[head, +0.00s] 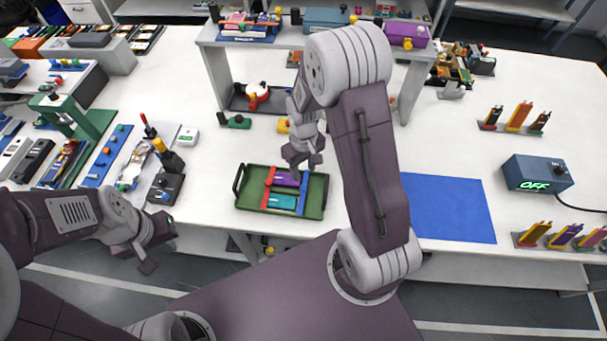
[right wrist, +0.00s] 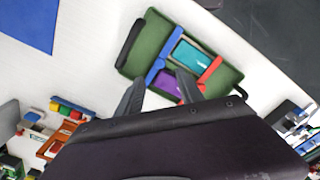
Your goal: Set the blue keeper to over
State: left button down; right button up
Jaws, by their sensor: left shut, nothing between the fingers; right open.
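A green tray (head: 316,200) with black handles lies on the white table. It holds a purple pouch cell (head: 286,180) and a teal pouch cell (head: 281,202). The blue keeper (head: 302,196) runs along the right ends of the cells, and a red keeper (head: 267,188) is along the left. The blue keeper also shows in the right wrist view (right wrist: 154,71). I cannot tell whether it overlaps the cells. My right gripper (head: 304,165) is open and empty above the tray's far side. My left gripper (head: 152,256) is shut and empty, off the table's front edge.
A blue mat (head: 448,208) lies right of my right arm. A box reading OFF (head: 538,174) stands farther right. A raised shelf (head: 290,42) with coloured items spans the back. Small stands (head: 172,160) are left of the tray.

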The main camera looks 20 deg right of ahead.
aim_at(304, 187)
notch_tip(304, 187, down, 9)
jog(key=m+b, duration=0.5)
jog(key=m, duration=0.9)
jog(key=shift+w+b, duration=0.1)
jog(key=shift+b, duration=0.3)
grip_shut()
dwell(0.8)
